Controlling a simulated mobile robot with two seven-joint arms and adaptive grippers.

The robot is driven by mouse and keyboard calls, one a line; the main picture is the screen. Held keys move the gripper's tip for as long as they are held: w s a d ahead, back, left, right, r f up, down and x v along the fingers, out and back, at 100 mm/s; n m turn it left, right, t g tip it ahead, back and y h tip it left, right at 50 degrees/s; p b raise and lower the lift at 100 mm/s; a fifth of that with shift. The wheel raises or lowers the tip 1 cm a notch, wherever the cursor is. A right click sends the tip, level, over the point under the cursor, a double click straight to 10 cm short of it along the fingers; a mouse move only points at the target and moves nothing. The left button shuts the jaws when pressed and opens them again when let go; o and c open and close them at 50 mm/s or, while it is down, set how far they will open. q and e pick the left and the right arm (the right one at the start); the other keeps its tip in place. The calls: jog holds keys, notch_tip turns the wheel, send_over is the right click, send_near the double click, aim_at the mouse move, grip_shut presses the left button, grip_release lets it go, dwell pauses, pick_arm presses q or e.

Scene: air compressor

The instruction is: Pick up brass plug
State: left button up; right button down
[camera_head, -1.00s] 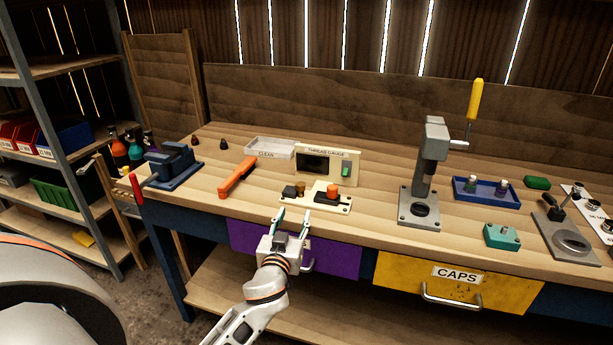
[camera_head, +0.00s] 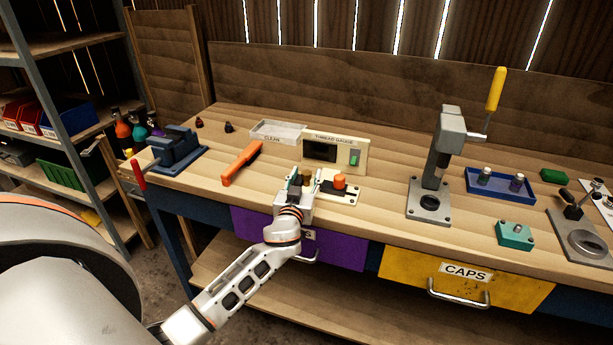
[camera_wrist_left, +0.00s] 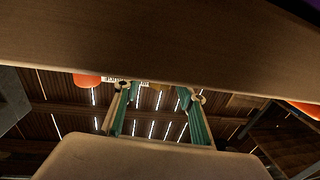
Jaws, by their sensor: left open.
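The small brass plug (camera_head: 306,177) stands on the cream gauge plate at the front of the bench, partly hidden by my gripper. My left gripper (camera_head: 305,180) is open at the plate's left end, with its fingertips beside the plug; I cannot tell whether they touch it. In the left wrist view my left gripper's two teal fingers (camera_wrist_left: 158,108) are spread apart. A small yellowish bit shows between them there, too little to identify surely. My right gripper is in neither view.
The cream plate (camera_head: 346,198) also carries an orange knob (camera_head: 340,181). Behind stands the thread gauge box (camera_head: 345,141). A press (camera_head: 436,170) stands right. Bare bench lies between plate and press.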

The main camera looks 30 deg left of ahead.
pick_arm(q)
jog(key=shift+w+a, duration=0.1)
jog(key=shift+w, duration=0.25)
grip_shut()
jog(key=shift+r, duration=0.1)
